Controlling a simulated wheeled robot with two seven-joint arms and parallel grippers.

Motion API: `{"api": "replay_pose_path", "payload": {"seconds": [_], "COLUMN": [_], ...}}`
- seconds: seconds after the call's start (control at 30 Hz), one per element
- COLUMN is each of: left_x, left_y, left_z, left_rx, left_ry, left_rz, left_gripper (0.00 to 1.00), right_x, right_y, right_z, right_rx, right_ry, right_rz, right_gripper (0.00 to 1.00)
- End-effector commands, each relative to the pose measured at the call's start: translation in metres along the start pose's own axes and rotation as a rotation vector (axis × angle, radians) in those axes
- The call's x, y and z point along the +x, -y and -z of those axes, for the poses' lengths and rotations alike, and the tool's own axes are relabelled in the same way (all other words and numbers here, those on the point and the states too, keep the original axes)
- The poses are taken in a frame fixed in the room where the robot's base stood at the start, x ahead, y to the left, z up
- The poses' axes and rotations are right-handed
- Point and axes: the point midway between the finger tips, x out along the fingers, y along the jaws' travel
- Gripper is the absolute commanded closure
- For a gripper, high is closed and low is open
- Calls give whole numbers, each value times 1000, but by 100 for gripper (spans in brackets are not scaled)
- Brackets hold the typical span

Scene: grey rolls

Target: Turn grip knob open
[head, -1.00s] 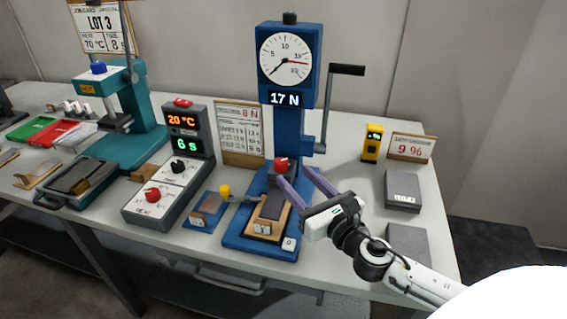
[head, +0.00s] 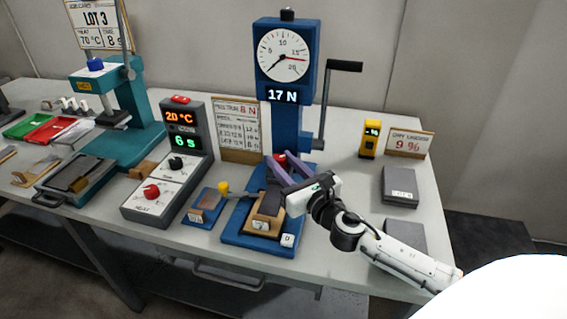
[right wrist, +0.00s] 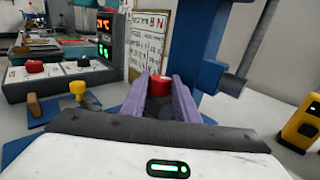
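The red grip knob (head: 280,159) sits low on the front of the blue pull tester (head: 286,130). My right gripper (head: 279,161) comes in from the right, its purple fingers apart and reaching to the knob. In the right wrist view the red knob (right wrist: 160,84) shows between the two fingertips (right wrist: 163,88), one on either side. I cannot tell whether the fingers touch it. The fingers hide part of the clamp area below. My left gripper is not in view.
A crank handle (head: 345,67) stands on the tester's right. A grey control box with knobs (head: 168,185) and a small blue block with a yellow knob (head: 205,205) are to the left.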

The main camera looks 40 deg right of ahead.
Motion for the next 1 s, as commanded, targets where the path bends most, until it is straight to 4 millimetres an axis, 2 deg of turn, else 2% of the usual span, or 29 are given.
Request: {"api": "replay_pose_path", "payload": {"seconds": [0.27, 0.47, 1.0], "left_x": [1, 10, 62], "left_y": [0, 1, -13], "left_z": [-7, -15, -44], "left_rx": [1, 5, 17], "left_ry": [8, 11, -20], "left_rz": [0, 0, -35], "left_gripper": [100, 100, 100], "right_x": [0, 0, 3], "right_y": [1, 3, 11], "right_z": [1, 4, 9], "right_rx": [-4, -6, -4], "right_ry": [0, -1, 2], "right_rz": [-24, -113, -501], "right_gripper": [95, 95, 95]}}
